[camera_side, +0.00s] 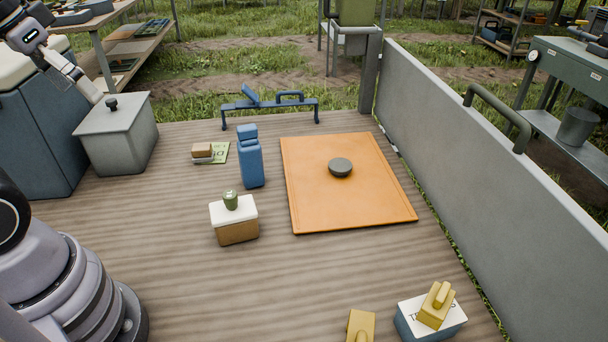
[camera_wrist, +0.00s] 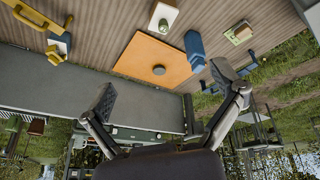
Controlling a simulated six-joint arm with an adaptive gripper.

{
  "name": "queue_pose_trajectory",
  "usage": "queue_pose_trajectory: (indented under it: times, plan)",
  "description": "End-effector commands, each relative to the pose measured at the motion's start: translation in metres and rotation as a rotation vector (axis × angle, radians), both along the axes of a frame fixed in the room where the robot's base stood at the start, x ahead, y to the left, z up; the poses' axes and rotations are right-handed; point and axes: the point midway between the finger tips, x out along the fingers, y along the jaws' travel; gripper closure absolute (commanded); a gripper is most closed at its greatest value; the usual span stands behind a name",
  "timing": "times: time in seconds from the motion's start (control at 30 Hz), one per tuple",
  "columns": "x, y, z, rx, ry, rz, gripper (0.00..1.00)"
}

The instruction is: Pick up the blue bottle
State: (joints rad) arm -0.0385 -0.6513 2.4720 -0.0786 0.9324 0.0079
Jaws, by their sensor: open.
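The blue bottle (camera_side: 250,163) stands upright on the wooden table, just left of the orange mat in the side view. It is squarish with a narrower blue cap on top. It also shows in the wrist view (camera_wrist: 195,50), near the top, right of the orange mat. My gripper (camera_wrist: 165,85) shows in the wrist view with its two dark fingers spread wide and nothing between them. It is well apart from the bottle. In the side view the gripper is out of frame; only parts of my arm show at the left.
An orange mat (camera_side: 315,215) holds a grey disc (camera_side: 340,167). A white-topped box (camera_side: 237,232) with a green item stands in front of the bottle. A blue handled frame (camera_side: 270,106) stands behind it. A grey bin (camera_side: 117,140) is at left; a grey panel (camera_side: 480,150) borders the right.

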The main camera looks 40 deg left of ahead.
Motion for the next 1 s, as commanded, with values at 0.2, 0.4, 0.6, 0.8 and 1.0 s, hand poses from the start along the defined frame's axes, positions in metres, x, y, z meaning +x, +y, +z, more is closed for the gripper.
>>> queue_pose_trajectory:
  times: [0.2, 0.4, 0.6, 0.8, 1.0]
  plan:
    - [0.042, -0.016, -0.029, -0.299, 0.339, 0.196, 0.06]
    - [0.094, -0.020, -0.060, -0.648, 0.602, 0.411, 0.06]
    - [0.153, -0.003, -0.102, -1.037, 0.783, 0.649, 0.06]
    - [0.206, 0.041, -0.164, -1.454, 0.862, 0.908, 0.06]
    - [0.234, 0.099, -0.248, -1.863, 0.825, 1.180, 0.06]
